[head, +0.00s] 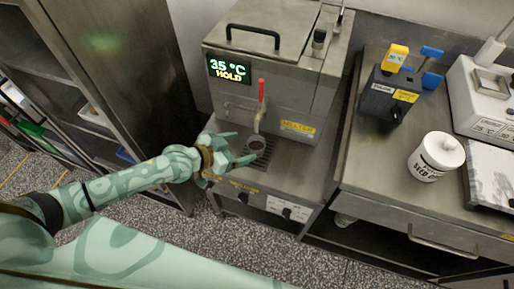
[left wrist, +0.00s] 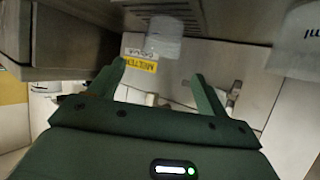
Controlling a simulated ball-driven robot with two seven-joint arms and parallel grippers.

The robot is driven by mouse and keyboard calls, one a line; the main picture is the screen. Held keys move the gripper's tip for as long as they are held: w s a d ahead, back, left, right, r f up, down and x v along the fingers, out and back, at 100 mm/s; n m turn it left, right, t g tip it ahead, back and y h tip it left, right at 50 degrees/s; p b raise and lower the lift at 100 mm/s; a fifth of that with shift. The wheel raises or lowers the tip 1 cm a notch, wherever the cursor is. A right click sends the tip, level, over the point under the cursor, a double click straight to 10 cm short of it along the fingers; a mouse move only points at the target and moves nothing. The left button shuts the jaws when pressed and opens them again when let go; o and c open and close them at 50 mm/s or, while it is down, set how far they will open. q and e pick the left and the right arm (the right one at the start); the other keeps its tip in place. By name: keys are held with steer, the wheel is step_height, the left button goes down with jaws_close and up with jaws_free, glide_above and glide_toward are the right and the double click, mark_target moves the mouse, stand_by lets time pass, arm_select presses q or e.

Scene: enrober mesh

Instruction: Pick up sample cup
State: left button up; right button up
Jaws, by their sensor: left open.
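In the left wrist view a pale translucent cup-like thing (left wrist: 165,38) shows ahead of the open fingers (left wrist: 158,82), above a yellow label. Another translucent thing marked "ml" (left wrist: 298,45) is cut off at the upper right. My right gripper is not in view.
The steel melter (head: 268,65) shows 35 °C HOLD and has a red tap lever (head: 262,90). A tall steel cabinet (head: 115,75) stands left.

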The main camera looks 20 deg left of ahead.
mark_target(263, 141)
arm_select(q)
steer(key=b+x, duration=0.1)
steer(key=x, duration=0.3)
steer(key=shift+w+d+f, duration=0.1)
steer(key=shift+w+f, duration=0.1)
steer(key=shift+f, duration=0.05)
steer(key=b+x, duration=0.2)
steer(key=x, duration=0.2)
steer(key=shift+f, duration=0.2)
steer(key=shift+w+f, duration=0.1)
steer(key=shift+w, duration=0.15)
steer(key=shift+d, duration=0.1)
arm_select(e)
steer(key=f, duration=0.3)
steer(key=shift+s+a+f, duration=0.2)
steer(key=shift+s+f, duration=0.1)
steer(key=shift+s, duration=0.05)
arm_select(q)
steer(key=shift+c, duration=0.4)
steer(key=c, duration=1.1)
